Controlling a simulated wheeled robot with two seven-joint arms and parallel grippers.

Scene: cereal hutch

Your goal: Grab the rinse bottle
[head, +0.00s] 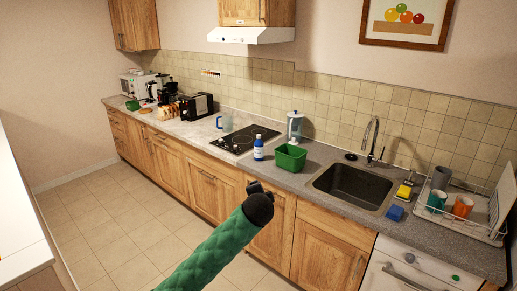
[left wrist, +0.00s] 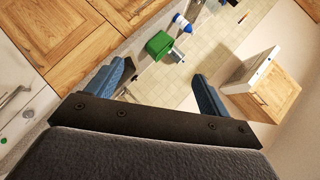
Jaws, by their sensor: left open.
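The rinse bottle appears to be the blue bottle with a white label (head: 258,150), upright on the counter between the cooktop and a green bin. In the left wrist view a blue-and-white bottle (left wrist: 182,22) shows near the top, beyond the green bin. My left gripper (head: 254,186) is at the end of the green arm, in front of the cabinets and below the bottle in the picture. My right gripper is not in view.
The green bin (head: 290,158) stands just right of the bottle. The black cooktop (head: 246,139) is to its left. Further right are the sink (head: 352,186) and a dish rack (head: 460,212). The counter's front edge lies between gripper and bottle.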

